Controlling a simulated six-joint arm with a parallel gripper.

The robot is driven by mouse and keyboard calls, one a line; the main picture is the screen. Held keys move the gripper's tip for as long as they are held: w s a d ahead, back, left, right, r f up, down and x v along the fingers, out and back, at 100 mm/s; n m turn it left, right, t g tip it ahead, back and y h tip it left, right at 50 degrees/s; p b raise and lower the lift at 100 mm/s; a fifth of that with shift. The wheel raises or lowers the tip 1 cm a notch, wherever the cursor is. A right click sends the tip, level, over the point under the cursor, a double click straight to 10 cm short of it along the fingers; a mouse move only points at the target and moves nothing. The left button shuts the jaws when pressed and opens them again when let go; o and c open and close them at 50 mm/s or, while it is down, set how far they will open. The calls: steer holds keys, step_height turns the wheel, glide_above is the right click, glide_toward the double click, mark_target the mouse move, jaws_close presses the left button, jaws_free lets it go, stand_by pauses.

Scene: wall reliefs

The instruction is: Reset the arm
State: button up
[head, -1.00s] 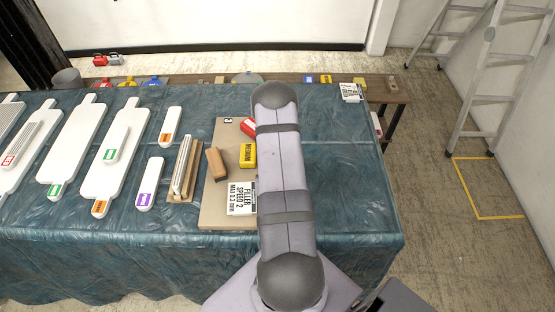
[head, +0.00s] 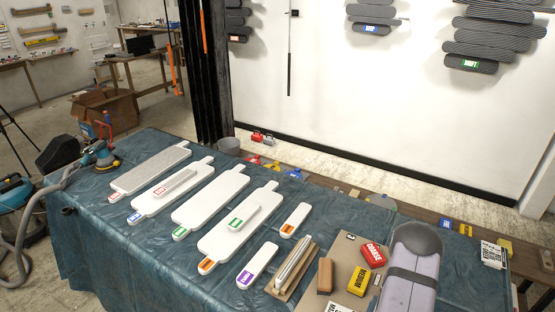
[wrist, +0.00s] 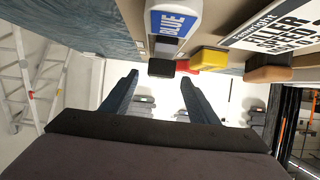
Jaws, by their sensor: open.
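My gripper (wrist: 160,92) shows in the wrist view with its two dark fingers spread wide and nothing between them. Beyond the fingers are the white wall and floor area, with small dark reliefs far off. In the head view my grey arm link stands at the lower right, over the board's right part; the gripper itself is outside that view. In the wrist view a white block labelled BLUE (wrist: 174,18), a yellow block (wrist: 214,60) and a brown block (wrist: 268,68) appear along the top, apart from the fingers.
A blue-green covered table (head: 100,240) holds several white paddle-shaped panels (head: 210,195). A board (head: 345,250) at right carries a red COARSE block (head: 374,255) and a yellow MEDIUM block (head: 360,281). Dark ribbed reliefs (head: 497,40) hang on the white wall (head: 350,100). A sander (head: 100,155) sits at the table's far left.

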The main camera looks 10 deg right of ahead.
steer(key=shift+w+d+r+g+y+p, duration=0.1)
steer(key=shift+d+r+g+y+p, duration=0.2)
steer(key=shift+r, duration=0.2)
steer(key=shift+d+r+g+y+p, duration=0.1)
steer(key=shift+d+r+p, duration=0.1)
steer(key=shift+r+p, duration=0.2)
steer(key=shift+w+r+y, duration=0.1)
steer(key=shift+r+y, duration=0.2)
steer(key=shift+r, duration=0.1)
steer(key=w+a+r+n+g+y+b, duration=0.1)
steer(key=w+a+r+n+g+y, duration=0.15)
steer(key=a, duration=0.55)
steer(key=w+a+r+n+g+y, duration=0.1)
steer(key=a+n+y, duration=0.25)
steer(key=a, duration=0.55)
steer(key=s+a+r+n+g+y, duration=0.1)
steer(key=s+a+r+g, duration=0.1)
steer(key=s+a, duration=0.3)
steer(key=s+a+r+n+g+y+b, duration=0.1)
steer(key=s+a+r+n+g, duration=0.1)
steer(key=s+a+r, duration=0.3)
steer(key=shift+s+a+r+g, duration=0.25)
steer(key=shift+s+a+g, duration=0.3)
steer(key=shift+s+a, duration=0.3)
steer(key=shift+o, duration=0.7)
steer(key=shift+d, duration=0.1)
